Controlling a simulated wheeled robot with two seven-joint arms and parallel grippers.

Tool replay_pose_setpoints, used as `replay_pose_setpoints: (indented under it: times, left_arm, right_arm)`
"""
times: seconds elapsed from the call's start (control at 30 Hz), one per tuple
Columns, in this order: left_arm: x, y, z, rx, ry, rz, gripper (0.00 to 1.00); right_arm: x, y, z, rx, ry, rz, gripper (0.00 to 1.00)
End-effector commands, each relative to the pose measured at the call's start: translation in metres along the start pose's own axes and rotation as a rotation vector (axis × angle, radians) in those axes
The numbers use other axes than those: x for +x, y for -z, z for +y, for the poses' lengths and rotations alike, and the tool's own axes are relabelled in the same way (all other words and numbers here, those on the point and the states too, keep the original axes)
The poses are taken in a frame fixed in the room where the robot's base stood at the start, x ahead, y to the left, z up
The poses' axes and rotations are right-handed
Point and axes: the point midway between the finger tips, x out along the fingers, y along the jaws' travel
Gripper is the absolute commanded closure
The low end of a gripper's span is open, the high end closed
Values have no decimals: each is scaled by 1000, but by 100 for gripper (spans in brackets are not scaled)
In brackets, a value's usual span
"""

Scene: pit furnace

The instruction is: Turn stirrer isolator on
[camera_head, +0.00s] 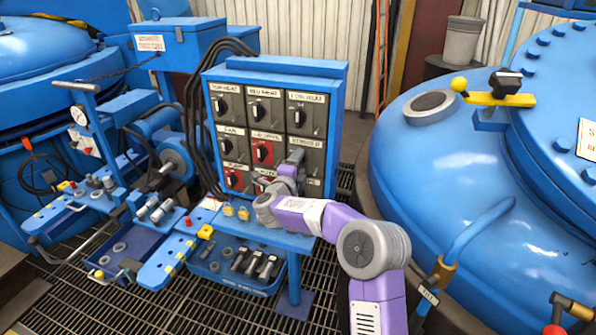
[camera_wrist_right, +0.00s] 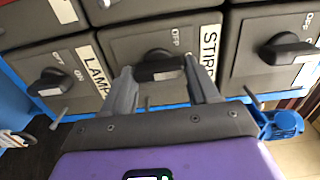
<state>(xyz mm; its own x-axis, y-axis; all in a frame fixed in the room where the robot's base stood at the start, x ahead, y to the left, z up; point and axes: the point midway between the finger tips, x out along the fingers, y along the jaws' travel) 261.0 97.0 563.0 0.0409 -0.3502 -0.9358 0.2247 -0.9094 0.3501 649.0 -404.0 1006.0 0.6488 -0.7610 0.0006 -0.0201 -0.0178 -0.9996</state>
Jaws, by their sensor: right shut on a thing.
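The stirrer isolator (camera_head: 314,162) is the right-hand unit in the middle row of the switch panel in the head view. My right gripper (camera_head: 293,158) reaches it from below and hides its knob there. In the right wrist view, the black stirrer knob (camera_wrist_right: 158,68) sits between the fingertips of my right gripper (camera_wrist_right: 160,76), which is shut on it. An OFF mark shows above the knob, and the label starting STIR is to its right. The ON mark on this unit is not seen. My left gripper is not in view.
The blue panel (camera_head: 275,65) carries several isolators. The lamps knob (camera_wrist_right: 48,82) and another knob (camera_wrist_right: 285,50) flank the stirrer closely in the right wrist view. A blue workbench (camera_head: 160,265) with small parts is below left. A large blue vessel (camera_head: 440,160) stands right.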

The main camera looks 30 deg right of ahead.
Motion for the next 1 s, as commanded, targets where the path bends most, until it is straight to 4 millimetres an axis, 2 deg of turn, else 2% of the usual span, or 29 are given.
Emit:
replay_pose_setpoints:
  times: [0.6,0.63,0.7,0.8,1.0]
  left_arm:
    - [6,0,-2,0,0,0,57]
    - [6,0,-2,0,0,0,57]
    - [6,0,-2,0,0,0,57]
    - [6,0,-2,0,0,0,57]
    - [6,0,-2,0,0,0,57]
  right_arm:
    - [-1,-1,1,45,-3,-3,71]
    - [-1,-1,1,45,-3,-3,37]
    - [-1,-1,1,44,-3,-3,27]
    - [0,-1,1,43,-2,-2,15]
    - [0,0,0,43,-1,-1,15]
